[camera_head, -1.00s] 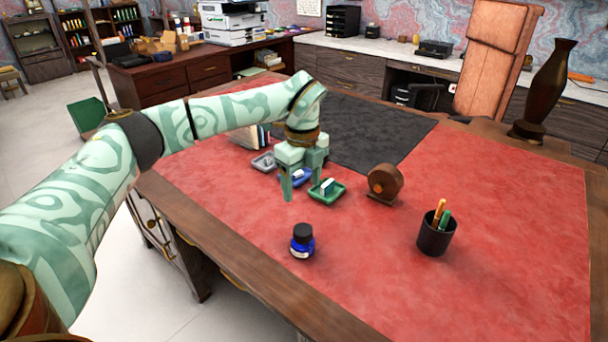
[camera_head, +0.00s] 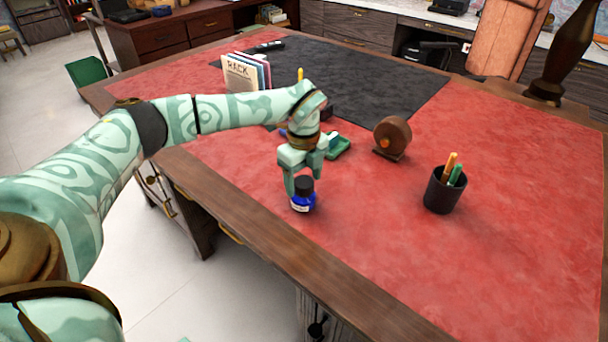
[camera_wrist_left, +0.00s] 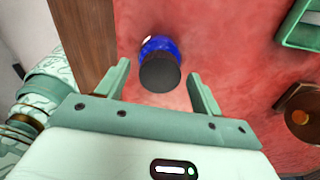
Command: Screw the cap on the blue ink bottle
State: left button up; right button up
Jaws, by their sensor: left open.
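The blue ink bottle (camera_head: 302,203) stands upright on the red leather desk top near its front left edge. A dark cap (camera_head: 304,184) sits on top of the bottle; how tightly it is seated I cannot tell. My left gripper (camera_head: 303,190) is open right behind and above the bottle. In the left wrist view the open fingers (camera_wrist_left: 160,92) point toward the bottle, with the black cap (camera_wrist_left: 160,73) between and just beyond their tips and the blue glass (camera_wrist_left: 158,46) behind it. My right gripper is not in view.
A green tray (camera_head: 338,147) lies behind the gripper, partly hidden. A round wooden object (camera_head: 391,137) and a black pen cup (camera_head: 443,192) stand to the right. Books (camera_head: 246,74) stand at the back left. The red surface (camera_head: 370,240) right of the bottle is clear.

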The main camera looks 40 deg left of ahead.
pick_arm(q)
jog(key=c, duration=1)
jog(key=shift+f, duration=0.1)
jog(key=shift+m+p, duration=0.6)
jog(key=shift+m, duration=0.1)
jog(key=shift+m+p, duration=0.4)
jog(key=shift+m, duration=0.5)
jog(key=shift+f+m, duration=0.1)
jog(key=shift+m, duration=0.3)
